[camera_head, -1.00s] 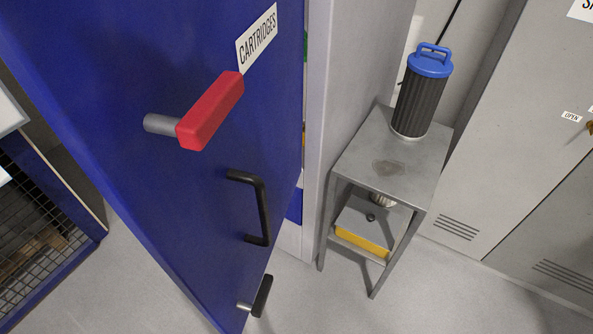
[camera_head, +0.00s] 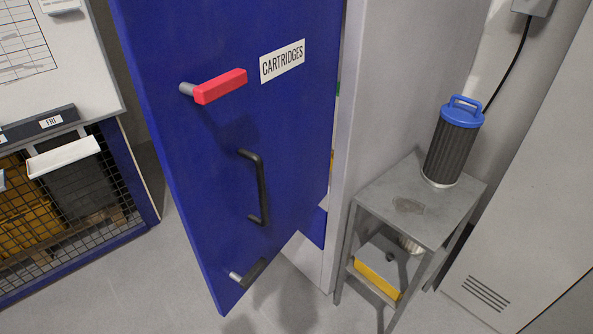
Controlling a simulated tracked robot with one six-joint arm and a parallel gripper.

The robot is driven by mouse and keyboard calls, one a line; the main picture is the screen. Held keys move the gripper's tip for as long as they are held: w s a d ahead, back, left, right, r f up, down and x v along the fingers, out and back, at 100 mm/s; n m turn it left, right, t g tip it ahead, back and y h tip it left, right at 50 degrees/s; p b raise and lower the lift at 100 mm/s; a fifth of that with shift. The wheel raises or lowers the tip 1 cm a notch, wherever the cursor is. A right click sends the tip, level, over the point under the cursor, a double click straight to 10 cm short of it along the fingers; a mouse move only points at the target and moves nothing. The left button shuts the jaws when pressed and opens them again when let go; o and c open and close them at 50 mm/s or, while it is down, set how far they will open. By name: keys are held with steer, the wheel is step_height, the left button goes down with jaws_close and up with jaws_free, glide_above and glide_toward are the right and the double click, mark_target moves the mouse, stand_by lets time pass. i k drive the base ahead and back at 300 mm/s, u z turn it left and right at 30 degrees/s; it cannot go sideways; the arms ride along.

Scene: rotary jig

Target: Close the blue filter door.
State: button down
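The blue door (camera_head: 215,150) labelled CARTRIDGES (camera_head: 282,61) stands ajar in the head view, with a gap along its right side next to a grey cabinet wall. It carries a red lever handle (camera_head: 221,86) on a grey shaft near the top. A black pull handle (camera_head: 256,187) sits at mid height. A small black latch handle (camera_head: 251,271) is near the bottom. My gripper is not in view, and nothing touches the door.
A grey metal stand (camera_head: 412,200) at right holds a dark filter cartridge with a blue cap (camera_head: 452,142); a yellow-fronted box (camera_head: 379,273) is on its lower shelf. A blue-framed mesh cage (camera_head: 60,205) stands at left. Bare floor (camera_head: 170,285) shows before the door.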

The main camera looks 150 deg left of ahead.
mark_target(243, 169)
steer(key=z, duration=0.3)
steer(key=i, duration=0.1)
steer(key=u, duration=5.05)
